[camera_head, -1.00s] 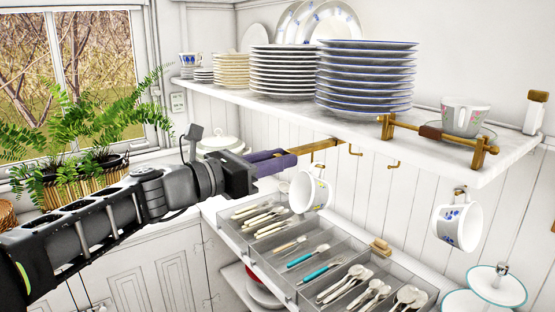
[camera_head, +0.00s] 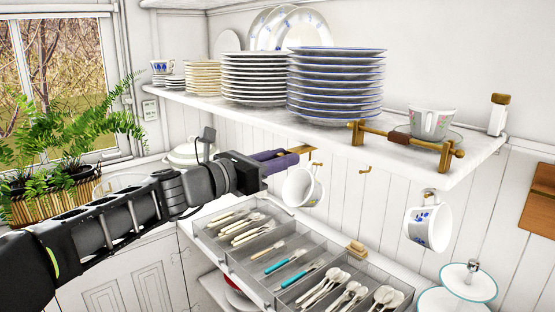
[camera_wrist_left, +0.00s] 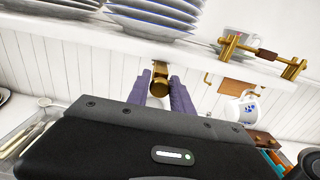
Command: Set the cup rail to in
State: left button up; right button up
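The cup rail (camera_head: 307,149) is a brass bar under the white shelf, with a short length showing beyond my fingers. A white cup (camera_head: 298,188) hangs from it. My left gripper (camera_head: 281,160) reaches in from the left at the rail's outer end. My right gripper is in neither view.
The shelf (camera_head: 462,172) above holds plate stacks (camera_head: 335,88) and a brass-and-wood handle rack (camera_head: 403,140). A cutlery tray (camera_head: 262,272) lies below the cup. Another cup (camera_head: 430,228) hangs at right. A potted fern (camera_head: 75,150) stands at left.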

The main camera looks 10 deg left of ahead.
pick_arm(q)
jog(key=o, duration=0.4)
jog(key=shift+c, duration=0.2)
jog(key=shift+s, duration=0.1)
jog(key=b+v, duration=0.1)
jog(key=v, duration=0.6)
jog(key=shift+s+a, duration=0.25)
